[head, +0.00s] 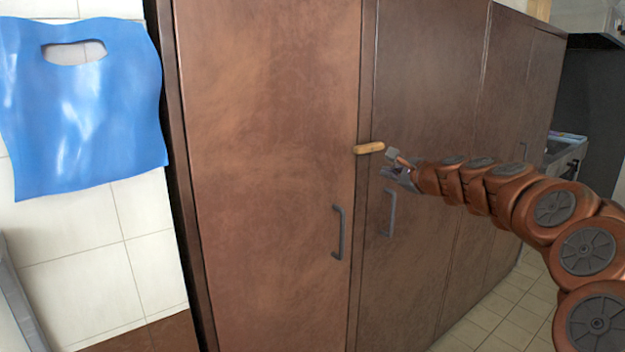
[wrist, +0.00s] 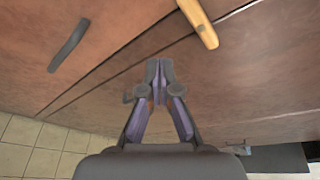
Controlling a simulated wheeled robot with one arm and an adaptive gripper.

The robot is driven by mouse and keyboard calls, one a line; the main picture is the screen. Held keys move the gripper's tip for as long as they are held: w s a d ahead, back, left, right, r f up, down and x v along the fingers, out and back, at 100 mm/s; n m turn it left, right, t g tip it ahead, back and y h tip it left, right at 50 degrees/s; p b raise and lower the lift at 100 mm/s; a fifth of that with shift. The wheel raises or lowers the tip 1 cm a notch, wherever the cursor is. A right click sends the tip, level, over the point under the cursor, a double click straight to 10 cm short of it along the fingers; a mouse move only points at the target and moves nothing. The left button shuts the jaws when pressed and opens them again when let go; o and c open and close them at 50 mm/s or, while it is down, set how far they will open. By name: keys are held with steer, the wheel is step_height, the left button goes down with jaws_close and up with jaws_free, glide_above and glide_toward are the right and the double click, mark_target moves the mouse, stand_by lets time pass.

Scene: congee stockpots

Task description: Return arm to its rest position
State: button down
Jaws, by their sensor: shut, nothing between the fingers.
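My gripper (head: 388,164) is shut and empty at the end of my arm, in front of the brown cabinet doors in the head view. In the wrist view my gripper (wrist: 159,75) shows its two fingertips together. My arm comes in from the right edge of the head view, stretched out towards the left. A tan wooden piece (head: 369,148) shows at the seam between two doors, just left of the fingertips. It also shows in the wrist view (wrist: 198,22), above and right of the fingertips. I cannot tell if the gripper touches anything.
Tall brown cabinet doors (head: 265,110) fill the middle. Dark handles (head: 339,232) stick out from them. A blue bag (head: 80,115) hangs before the white tiled wall at left. A counter with a sink (head: 566,155) stands far right. Tiled floor (head: 505,310) shows clear at the lower right.

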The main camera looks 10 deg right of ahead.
steer(key=s+a+f+n+g+y, duration=0.1)
steer(key=s+a+f+n+g, duration=0.1)
steer(key=s+a+n, duration=0.35)
steer(key=s+a+f+n+g+y, duration=0.25)
steer(key=s+a, duration=0.35)
steer(key=a, duration=0.3)
steer(key=s+a+f+n+g+h, duration=0.1)
steer(key=s+a+f+n+g, duration=0.15)
steer(key=s, duration=0.45)
steer(key=s+a+f+n+g+h, duration=0.1)
steer(key=s+a+f+n+g, duration=0.1)
steer(key=s+a+f+n, duration=0.3)
steer(key=s+d+f+n+g+h, duration=0.2)
steer(key=s+d+f, duration=0.2)
steer(key=s, duration=0.6)
steer(key=s+d+f+n+g+h, duration=0.2)
steer(key=s+d+f+g, duration=0.1)
steer(key=s, duration=0.8)
steer(key=s+d+f+n+g+h, duration=0.2)
steer(key=s+d+f, duration=0.3)
steer(key=s, duration=0.6)
steer(key=shift+s+d+f, duration=0.2)
steer(key=shift+f, duration=0.35)
